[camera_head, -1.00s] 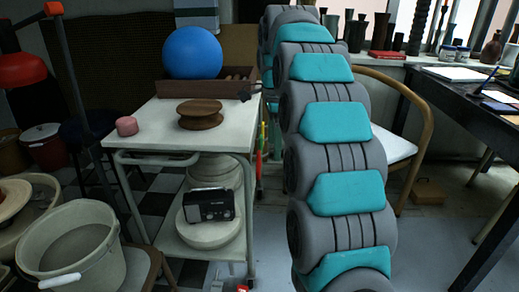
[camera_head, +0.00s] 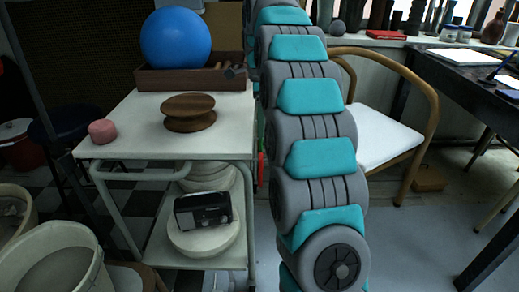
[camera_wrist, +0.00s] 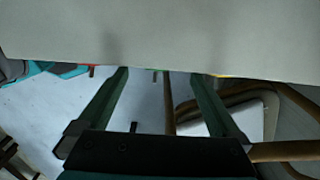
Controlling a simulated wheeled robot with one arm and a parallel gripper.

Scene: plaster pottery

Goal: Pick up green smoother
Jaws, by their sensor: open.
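My gripper (camera_wrist: 160,74) shows in the wrist view with its two dark green fingers apart and nothing held between them. The fingertips reach up to the lower edge of a large pale surface that fills the top of that view. In the head view my arm hides most of the cart's right side, and a thin green strip (camera_head: 261,130) shows there. My gripper is hidden in the head view.
A wooden-armed chair (camera_head: 425,100) stands right of my arm.

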